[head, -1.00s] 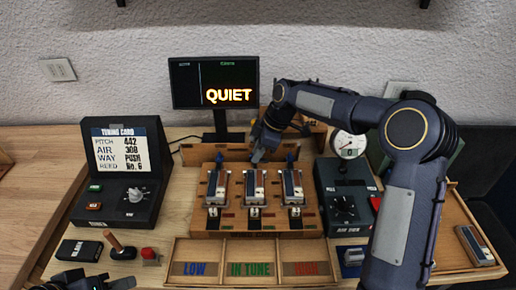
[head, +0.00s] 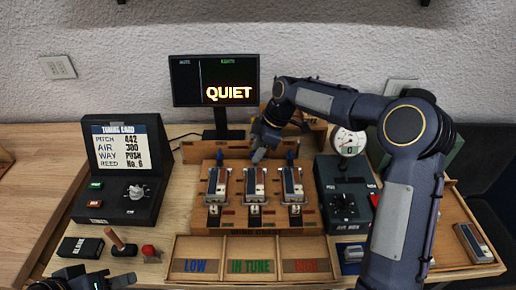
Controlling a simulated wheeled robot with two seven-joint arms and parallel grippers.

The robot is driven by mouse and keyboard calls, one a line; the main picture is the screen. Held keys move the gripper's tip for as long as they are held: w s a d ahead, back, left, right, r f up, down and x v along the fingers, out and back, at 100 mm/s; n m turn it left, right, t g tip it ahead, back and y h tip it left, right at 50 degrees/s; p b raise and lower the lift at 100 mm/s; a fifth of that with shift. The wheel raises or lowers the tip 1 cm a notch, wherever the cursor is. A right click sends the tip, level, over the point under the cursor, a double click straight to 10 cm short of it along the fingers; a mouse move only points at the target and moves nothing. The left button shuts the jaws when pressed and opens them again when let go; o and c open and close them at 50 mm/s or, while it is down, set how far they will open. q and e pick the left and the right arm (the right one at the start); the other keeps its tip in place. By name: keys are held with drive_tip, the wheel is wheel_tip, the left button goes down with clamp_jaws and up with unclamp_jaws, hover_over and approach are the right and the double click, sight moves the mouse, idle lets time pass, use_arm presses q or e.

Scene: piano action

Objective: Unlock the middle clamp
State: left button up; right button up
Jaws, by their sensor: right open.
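A wooden block (head: 312,218) in the middle of the bench carries three metal clamps in a row, each over a dark strip. The middle clamp (head: 256,188) stands between the left clamp (head: 216,187) and the right clamp (head: 293,186). Blue levers show behind the left clamp (head: 220,157) and the right clamp (head: 290,157). Any lever behind the middle clamp is hidden by my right gripper (head: 259,156). That gripper is open, pointing down just behind the middle clamp; contact cannot be told. My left gripper (head: 100,281) shows only partly at the bottom left edge.
A monitor (head: 214,82) reading QUIET stands behind. A tuning card console (head: 125,170) is left, an air box with knob (head: 344,202) and gauge (head: 348,142) right. A three-part tray (head: 250,246) lies in front. My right arm covers the right side.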

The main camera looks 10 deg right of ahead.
sight(268, 157)
drive_tip(key=v, duration=0.7)
drive_tip(key=shift+r, duration=0.45)
drive_tip(key=shift+s+d, duration=0.1)
drive_tip(key=shift+d, duration=0.05)
drive_tip(key=s+d+r+m+t+h, duration=0.1)
drive_tip(key=s+d+r+m, duration=0.2)
drive_tip(key=s, duration=0.5)
drive_tip(key=s+d+r+m+t, duration=0.1)
drive_tip(key=s+d+r+m, duration=0.1)
drive_tip(key=s+m, duration=0.5)
drive_tip(key=s+f+m+t, duration=0.1)
drive_tip(key=s+f+m, duration=0.2)
drive_tip(key=s, duration=0.6)
drive_tip(key=s+f+m+t, duration=0.1)
drive_tip(key=s+f+m, duration=0.3)
drive_tip(key=s, duration=0.5)
drive_tip(key=shift+s+f+m+t, duration=0.15)
drive_tip(key=shift+f+m+t, duration=0.15)
drive_tip(key=shift+t, duration=0.1)
